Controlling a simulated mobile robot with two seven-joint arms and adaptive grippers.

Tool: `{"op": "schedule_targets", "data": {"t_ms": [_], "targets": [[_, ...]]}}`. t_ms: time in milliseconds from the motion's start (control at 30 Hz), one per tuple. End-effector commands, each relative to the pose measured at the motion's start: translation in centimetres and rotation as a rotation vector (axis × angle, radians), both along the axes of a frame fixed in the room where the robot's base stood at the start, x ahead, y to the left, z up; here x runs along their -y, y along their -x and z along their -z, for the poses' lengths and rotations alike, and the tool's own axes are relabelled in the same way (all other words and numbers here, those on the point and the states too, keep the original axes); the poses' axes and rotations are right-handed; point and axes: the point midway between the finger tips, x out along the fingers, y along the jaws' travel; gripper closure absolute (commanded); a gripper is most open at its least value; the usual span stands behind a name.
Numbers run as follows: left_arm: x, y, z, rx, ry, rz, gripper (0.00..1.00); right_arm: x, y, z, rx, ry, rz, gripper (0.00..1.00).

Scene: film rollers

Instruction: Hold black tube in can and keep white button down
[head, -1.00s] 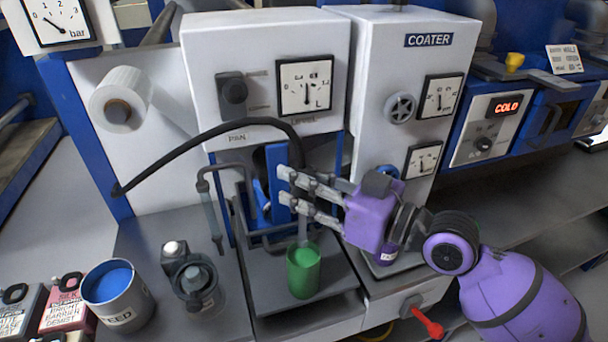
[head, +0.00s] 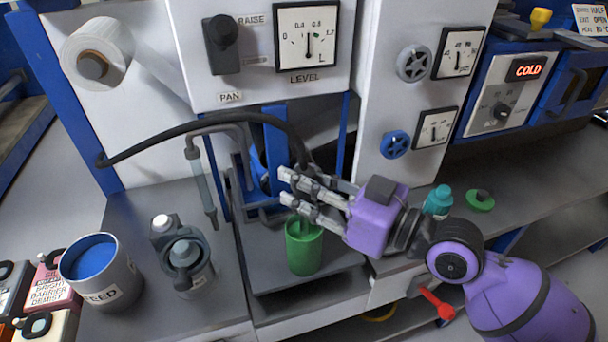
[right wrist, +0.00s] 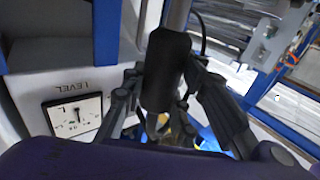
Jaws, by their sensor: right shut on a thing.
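The black tube (head: 200,126) arcs from a bend at the left to my right gripper (head: 300,198). That gripper is shut on the tube's thick black end piece (right wrist: 166,70); a grey metal stem extends from it in the right wrist view. The gripper is just above the green can (head: 303,248), close to its rim. The stem's tip is hidden in the head view. The white button (head: 162,221) is on top of a grey device (head: 184,262) left of the pan; I cannot tell whether it is pressed. My left gripper is not in view.
A can of blue liquid (head: 102,285) stands at the left beside labelled containers (head: 52,290). A grey pipe (head: 203,190) hangs left of the green can. The coater panel (head: 265,40) stands behind. A teal bottle (head: 438,200) stands right of the gripper.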

Motion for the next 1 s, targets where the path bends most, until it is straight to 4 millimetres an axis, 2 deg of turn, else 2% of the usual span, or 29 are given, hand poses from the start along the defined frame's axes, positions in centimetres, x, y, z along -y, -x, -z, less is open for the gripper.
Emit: {"op": "schedule_targets", "data": {"t_ms": [300,600,1000], "targets": [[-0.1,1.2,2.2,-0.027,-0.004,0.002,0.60,0.0,0.0,2.9,-0.001,0.000,0.000,1.00],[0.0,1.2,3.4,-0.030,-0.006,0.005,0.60,0.0,0.0,5.1,-0.001,-0.001,-0.001,1.00],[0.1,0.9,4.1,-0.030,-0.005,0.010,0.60,0.0,0.0,6.0,0.002,-0.001,0.000,1.00]]}}
